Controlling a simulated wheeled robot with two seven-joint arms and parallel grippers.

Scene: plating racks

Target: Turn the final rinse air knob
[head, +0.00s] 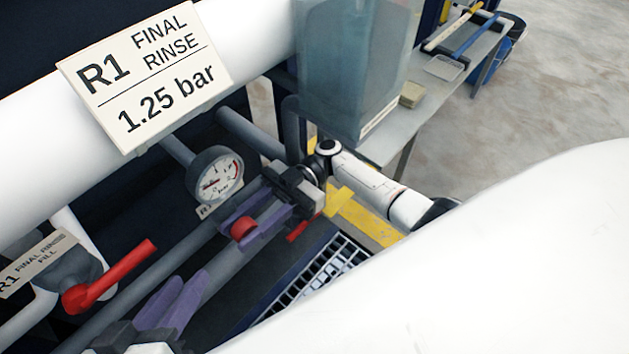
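The red round knob (243,229) is on the pipework below the R1 final rinse gauge (215,173). The gauge is a white dial with a red arc; its needle is too small to read surely. My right gripper (247,222) reaches in from the right, with purple fingers on either side of the knob. Whether they press on it cannot be told. My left gripper (186,284) is at the lower left, below the knob and apart from it. Its purple fingers are spread with nothing visible between them.
A sign (145,75) reads R1 final rinse, 1.25 bar. A red lever (108,277) is at the left beside a fill label (38,263). A translucent tank (350,65) stands behind my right arm. A metal table (445,85) is at the back; open floor lies right.

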